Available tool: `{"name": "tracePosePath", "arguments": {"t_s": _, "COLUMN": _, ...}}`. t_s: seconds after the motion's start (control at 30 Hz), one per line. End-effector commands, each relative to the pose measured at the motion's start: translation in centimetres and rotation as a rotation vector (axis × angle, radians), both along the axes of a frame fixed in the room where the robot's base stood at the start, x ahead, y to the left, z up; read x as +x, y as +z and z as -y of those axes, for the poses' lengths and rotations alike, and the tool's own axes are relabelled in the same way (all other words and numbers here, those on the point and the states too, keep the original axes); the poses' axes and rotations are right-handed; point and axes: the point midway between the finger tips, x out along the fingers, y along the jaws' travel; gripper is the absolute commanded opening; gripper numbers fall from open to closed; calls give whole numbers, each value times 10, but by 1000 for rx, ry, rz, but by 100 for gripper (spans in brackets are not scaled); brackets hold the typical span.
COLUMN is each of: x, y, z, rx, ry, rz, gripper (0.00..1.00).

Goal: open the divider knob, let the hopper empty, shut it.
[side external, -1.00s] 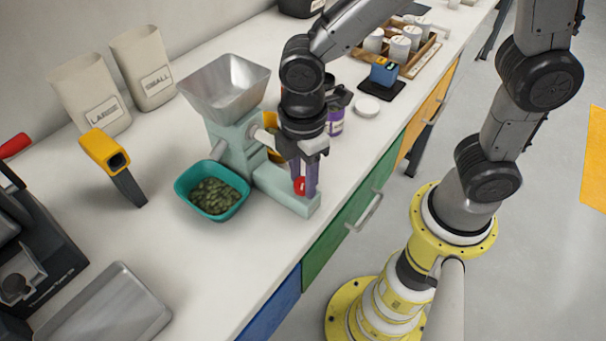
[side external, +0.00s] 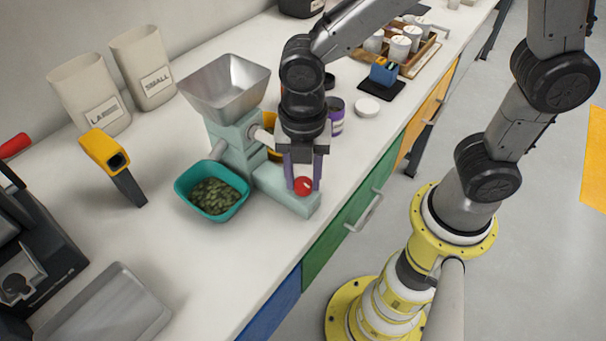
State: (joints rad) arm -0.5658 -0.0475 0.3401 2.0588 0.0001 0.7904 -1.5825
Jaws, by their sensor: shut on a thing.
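The divider machine, pale green with a metal hopper (side external: 226,88) on top, stands on the white counter. Its red knob (side external: 303,186) sits on the low base arm (side external: 284,192) at the front right. My gripper (side external: 303,182) points straight down over that arm, its two purple fingers shut on the red knob. A teal bowl (side external: 183,186) at the left of the machine holds dark green pods or beans. The inside bottom of the hopper is hidden, so I cannot tell its contents.
Two bags labelled LARGE (side external: 90,92) and SMALL (side external: 142,68) stand at the back left. A yellow-headed scanner-like tool (side external: 105,150) stands left of the bowl. A purple jar (side external: 336,115) is close behind my gripper. A metal tray (side external: 105,310) lies at the front left.

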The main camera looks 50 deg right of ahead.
Motion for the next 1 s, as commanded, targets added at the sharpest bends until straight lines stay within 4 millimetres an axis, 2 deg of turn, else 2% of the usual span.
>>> {"name": "tracePosePath", "arguments": {"t_s": 0.3, "x": 0, "y": 1, "z": 0, "rx": 0, "ry": 132, "rz": 1, "gripper": 0}}
{"name": "tracePosePath", "arguments": {"t_s": 0.87, "x": 1, "y": 1, "z": 0, "rx": 0, "ry": 162, "rz": 1, "gripper": 0}}
{"name": "tracePosePath", "arguments": {"t_s": 0.9, "x": 1, "y": 1, "z": 0, "rx": 0, "ry": 162, "rz": 1, "gripper": 45}}
{"name": "tracePosePath", "arguments": {"t_s": 0.97, "x": 0, "y": 1, "z": 0, "rx": 0, "ry": 162, "rz": 1, "gripper": 54}}
{"name": "tracePosePath", "arguments": {"t_s": 1.0, "x": 0, "y": 0, "z": 0, "rx": 0, "ry": 161, "rz": 1, "gripper": 54}}
